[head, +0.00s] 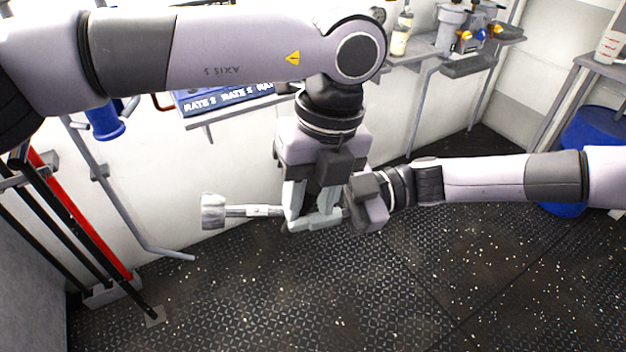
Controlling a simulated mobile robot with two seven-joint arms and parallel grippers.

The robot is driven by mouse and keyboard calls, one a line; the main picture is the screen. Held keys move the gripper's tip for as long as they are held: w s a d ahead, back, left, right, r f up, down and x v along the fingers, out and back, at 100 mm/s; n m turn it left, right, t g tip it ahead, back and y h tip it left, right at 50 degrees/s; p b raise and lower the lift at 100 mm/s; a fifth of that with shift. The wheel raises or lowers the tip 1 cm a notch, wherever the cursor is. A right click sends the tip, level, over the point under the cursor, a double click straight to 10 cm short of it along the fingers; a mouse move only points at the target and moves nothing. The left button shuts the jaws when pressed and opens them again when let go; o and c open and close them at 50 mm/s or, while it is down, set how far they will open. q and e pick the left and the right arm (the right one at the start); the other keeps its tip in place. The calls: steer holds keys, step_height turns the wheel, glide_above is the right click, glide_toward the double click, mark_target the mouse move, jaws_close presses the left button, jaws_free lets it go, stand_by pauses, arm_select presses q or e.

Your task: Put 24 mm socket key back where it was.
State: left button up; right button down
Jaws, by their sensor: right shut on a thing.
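The socket key is a grey metal tool with a thick round head (213,211) and a thin shaft (250,211), lying about level above the floor. My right gripper (300,222) reaches in from the right, shut on the key near the shaft's right part. My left gripper (311,205) points down at the same spot, its two pale fingers apart, close to the key and the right gripper's fingers. The fingers overlap in this view, so the exact contact and the key's right end are hidden. I cannot read a size mark.
At the left, a red bar (85,218) and dark bars stand in a floor holder (107,292). A bent grey rail (130,205) and a blue box (222,97) on a shelf are near the wall. A blue drum (592,140) stands right. The front floor is clear.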

arm_select(q)
jaws_close()
arm_select(e)
steer(key=shift+r, duration=0.1)
steer(key=c, duration=0.8)
jaws_free()
